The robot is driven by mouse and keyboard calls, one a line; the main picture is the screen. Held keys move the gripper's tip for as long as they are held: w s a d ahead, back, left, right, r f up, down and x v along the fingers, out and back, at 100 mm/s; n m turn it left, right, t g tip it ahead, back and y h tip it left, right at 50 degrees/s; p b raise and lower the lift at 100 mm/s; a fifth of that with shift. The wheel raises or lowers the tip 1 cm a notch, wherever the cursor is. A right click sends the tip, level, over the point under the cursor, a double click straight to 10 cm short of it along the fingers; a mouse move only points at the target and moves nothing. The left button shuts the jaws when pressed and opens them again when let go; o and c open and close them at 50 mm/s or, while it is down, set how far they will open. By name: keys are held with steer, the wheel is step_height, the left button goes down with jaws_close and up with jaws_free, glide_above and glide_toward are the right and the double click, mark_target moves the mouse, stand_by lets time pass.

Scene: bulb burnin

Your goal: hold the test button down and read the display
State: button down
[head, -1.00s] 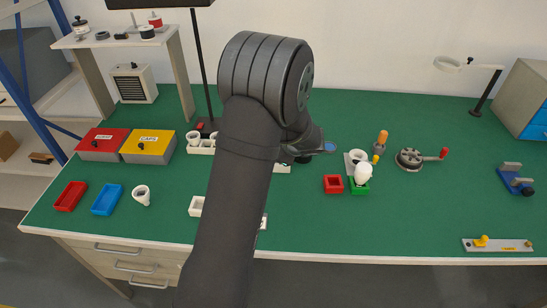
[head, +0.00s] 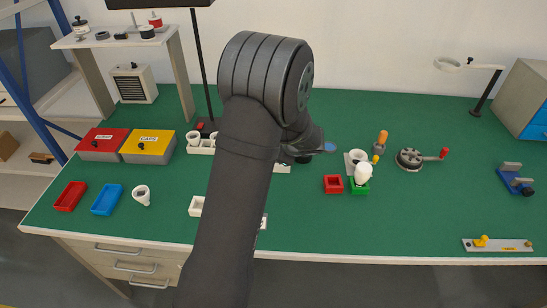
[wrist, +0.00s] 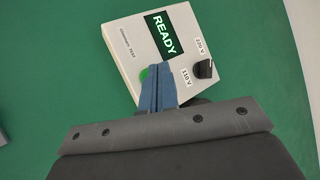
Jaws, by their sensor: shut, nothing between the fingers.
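In the wrist view a white test box (wrist: 120,40) sits on the green table. Its display (wrist: 165,36) is lit green and reads "READY". A green button (wrist: 144,74) shows at the left edge of my fingers and is partly hidden by them. My gripper (wrist: 158,68) has its blue fingers shut together with nothing between them, over or beside the button; I cannot tell whether it presses it. A black knob (wrist: 203,69) sits between labels "220 V" and "110 V". In the head view my arm hides the box.
A white bulb (head: 363,173) stands in a green holder (head: 359,188), beside a red square holder (head: 333,184). A red tray (head: 71,196) and a blue tray (head: 106,199) lie at the left.

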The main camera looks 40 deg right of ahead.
steer(key=shift+f, duration=0.15)
steer(key=shift+f, duration=0.3)
steer(key=shift+f, duration=0.45)
stand_by(1.9)
steer(key=shift+r, duration=0.9)
steer(key=shift+r, duration=2.5)
